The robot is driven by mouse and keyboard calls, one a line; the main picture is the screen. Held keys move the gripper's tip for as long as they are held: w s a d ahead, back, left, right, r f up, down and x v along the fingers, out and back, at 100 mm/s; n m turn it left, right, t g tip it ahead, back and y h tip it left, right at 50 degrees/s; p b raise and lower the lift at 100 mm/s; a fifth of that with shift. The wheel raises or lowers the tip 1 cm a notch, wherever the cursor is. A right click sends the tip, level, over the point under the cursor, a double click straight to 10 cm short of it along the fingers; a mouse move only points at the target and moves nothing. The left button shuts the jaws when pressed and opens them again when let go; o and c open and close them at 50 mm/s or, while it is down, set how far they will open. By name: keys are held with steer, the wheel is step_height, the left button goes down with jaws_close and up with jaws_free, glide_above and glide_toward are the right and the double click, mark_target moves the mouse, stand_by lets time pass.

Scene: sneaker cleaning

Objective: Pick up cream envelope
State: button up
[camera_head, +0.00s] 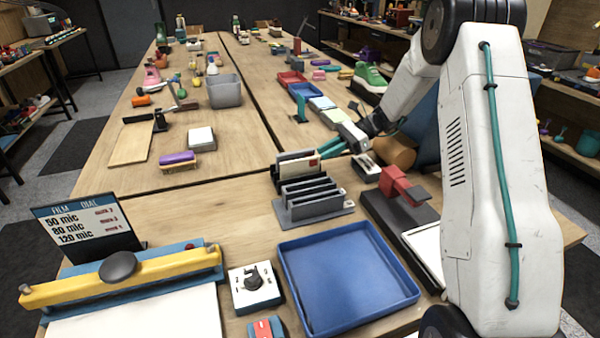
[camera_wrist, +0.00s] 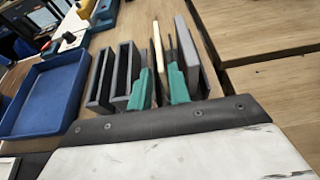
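The cream envelope (camera_head: 314,164) stands upright in a grey slotted rack (camera_head: 318,209), with a small red mark near its top corner. In the wrist view its pale edge (camera_wrist: 157,45) shows between the fingers. My gripper (camera_head: 322,150) has teal fingers and is at the rack's back right. In the wrist view my gripper (camera_wrist: 161,75) is open, one finger on each side of the envelope. The left finger is close to the envelope and a narrow dark gap shows on the right. Whether either finger touches it is unclear. The envelope's lower part is hidden.
A blue tray (camera_head: 346,275) lies in front of the rack. A red and black press-like tool (camera_head: 400,190) stands to its right. A dial box (camera_head: 253,288) and a yellow-barred sealer (camera_head: 130,275) are at the front left. The wood left of the rack is clear.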

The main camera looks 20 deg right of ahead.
mark_target(305, 163)
steer(key=x, duration=0.8)
steer(key=shift+d, duration=0.1)
jaws_close()
